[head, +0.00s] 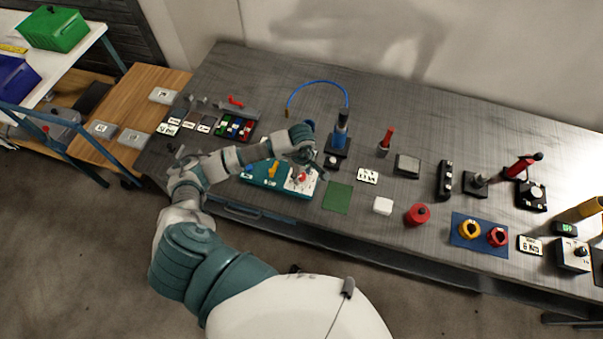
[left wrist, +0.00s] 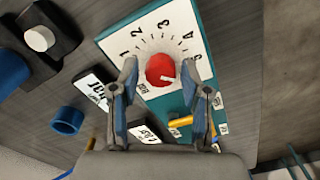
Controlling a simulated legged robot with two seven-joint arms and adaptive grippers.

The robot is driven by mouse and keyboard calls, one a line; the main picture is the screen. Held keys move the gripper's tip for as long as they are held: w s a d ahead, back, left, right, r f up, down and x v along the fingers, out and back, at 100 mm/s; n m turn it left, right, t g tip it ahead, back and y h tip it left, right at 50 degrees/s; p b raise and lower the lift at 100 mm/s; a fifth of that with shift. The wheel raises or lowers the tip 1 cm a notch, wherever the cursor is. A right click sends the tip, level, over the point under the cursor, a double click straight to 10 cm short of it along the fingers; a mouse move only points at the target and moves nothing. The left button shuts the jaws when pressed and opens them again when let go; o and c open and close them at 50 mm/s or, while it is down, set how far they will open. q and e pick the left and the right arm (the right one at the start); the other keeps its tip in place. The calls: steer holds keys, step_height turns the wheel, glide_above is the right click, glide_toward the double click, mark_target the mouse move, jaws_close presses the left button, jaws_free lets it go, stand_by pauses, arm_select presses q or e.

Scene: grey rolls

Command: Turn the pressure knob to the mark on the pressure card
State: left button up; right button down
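The red pressure knob (left wrist: 160,70) sits on a white dial plate with black numerals, on a teal panel (head: 262,184). In the head view the knob (head: 302,177) is partly covered by my left gripper (head: 308,172). In the left wrist view my left gripper (left wrist: 160,72) is open, one finger on each side of the knob, with gaps showing. A white mark on the knob points right and slightly down. Two printed cards, one upper (left wrist: 95,90) and one lower (left wrist: 146,133), lie beside the panel; I cannot tell which is the pressure card. My right gripper is out of view.
A blue device (head: 341,136) on a black base stands behind the panel. A green mat (head: 337,197), a card (head: 368,176) and a white block (head: 383,206) lie to the right. A yellow lever (head: 273,169) is on the same panel.

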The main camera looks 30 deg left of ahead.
mark_target(302, 175)
arm_select(q)
steer(key=shift+r, duration=0.1)
step_height(302, 175, up, 12)
stand_by(0.6)
steer(key=shift+f, duration=0.2)
